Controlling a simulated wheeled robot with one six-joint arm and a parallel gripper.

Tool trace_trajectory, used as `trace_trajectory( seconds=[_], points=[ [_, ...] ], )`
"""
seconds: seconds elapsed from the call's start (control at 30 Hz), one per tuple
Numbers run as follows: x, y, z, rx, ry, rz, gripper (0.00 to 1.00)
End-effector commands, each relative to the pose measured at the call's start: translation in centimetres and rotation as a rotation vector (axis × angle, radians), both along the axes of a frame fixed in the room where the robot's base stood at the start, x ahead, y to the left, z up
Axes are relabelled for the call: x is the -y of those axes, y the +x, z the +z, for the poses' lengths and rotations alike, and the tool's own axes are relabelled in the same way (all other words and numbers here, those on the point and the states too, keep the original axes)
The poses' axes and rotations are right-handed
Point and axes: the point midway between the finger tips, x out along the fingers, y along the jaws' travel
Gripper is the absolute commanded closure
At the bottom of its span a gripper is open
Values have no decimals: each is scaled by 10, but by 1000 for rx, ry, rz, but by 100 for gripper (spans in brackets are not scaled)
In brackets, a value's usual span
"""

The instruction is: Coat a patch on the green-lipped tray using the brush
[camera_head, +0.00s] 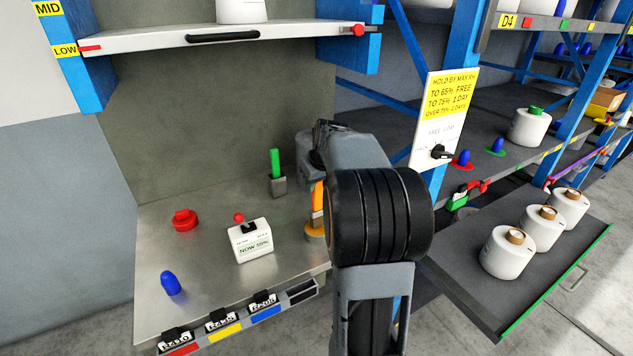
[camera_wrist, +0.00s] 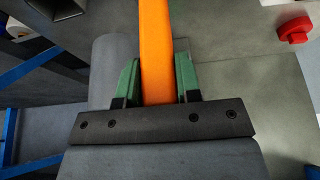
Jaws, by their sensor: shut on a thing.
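My gripper (camera_wrist: 157,78) has its green fingers on both sides of an orange handle (camera_wrist: 156,40) and is shut on it. This looks like the brush; its bristles cannot be made out. In the head view the orange handle (camera_head: 318,198) shows just left of my arm, above a tan round base on the steel bench. My arm hides the fingers there. The green-lipped tray (camera_head: 468,283) juts out at the right, dark grey with a green front edge.
A blue post and notice board (camera_head: 443,118) stand between bench and rack. The tray's near part is clear.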

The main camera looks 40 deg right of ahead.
Motion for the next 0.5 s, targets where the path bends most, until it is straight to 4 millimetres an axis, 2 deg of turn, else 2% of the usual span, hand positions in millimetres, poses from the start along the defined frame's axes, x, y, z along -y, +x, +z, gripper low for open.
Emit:
trace_trajectory(
  seconds=[0.5],
  points=[
    [0,0,-3,1,0,0,92]
  ],
)
